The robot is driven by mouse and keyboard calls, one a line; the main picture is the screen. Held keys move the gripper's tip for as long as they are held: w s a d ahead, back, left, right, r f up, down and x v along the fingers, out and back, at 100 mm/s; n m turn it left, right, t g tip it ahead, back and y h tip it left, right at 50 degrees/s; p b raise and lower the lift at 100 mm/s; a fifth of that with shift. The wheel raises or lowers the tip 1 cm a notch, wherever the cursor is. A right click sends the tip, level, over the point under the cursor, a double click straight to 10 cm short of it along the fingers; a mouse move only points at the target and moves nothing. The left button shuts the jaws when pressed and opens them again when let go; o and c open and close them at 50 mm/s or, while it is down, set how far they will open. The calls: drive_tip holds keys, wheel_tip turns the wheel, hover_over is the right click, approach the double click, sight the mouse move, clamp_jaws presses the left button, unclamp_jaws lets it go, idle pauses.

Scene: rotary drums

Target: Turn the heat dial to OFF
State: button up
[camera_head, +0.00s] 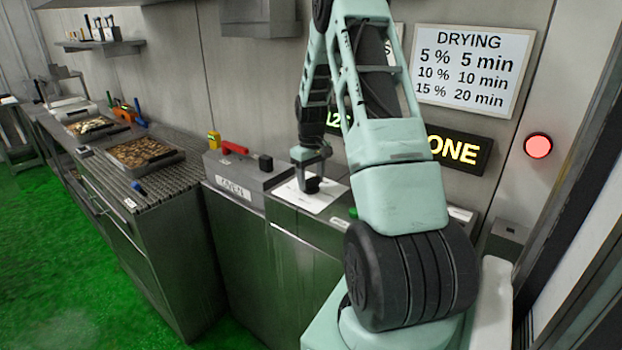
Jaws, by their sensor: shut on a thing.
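A black dial (313,187) sits on a white plate (328,202) on top of the metal cabinet right of the oven unit; I take it as the heat dial. My gripper (312,178) points down over the plate and is shut on the dial. The gripper's fingers partly cover the dial, and the markings on the plate are too small to read, so its setting cannot be told.
Left of the plate, the oven unit (240,186) carries a red handle (235,148) and a black block (265,162). A counter with trays of food (145,152) runs further left.

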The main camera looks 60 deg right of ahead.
sight(311, 179)
drive_tip(key=shift+n, duration=0.9)
drive_tip(key=o, duration=1)
drive_tip(key=shift+r, duration=0.1)
wheel_tip(311, 179, up, 17)
drive_tip(key=b, duration=0.3)
drive_tip(key=shift+r, duration=0.15)
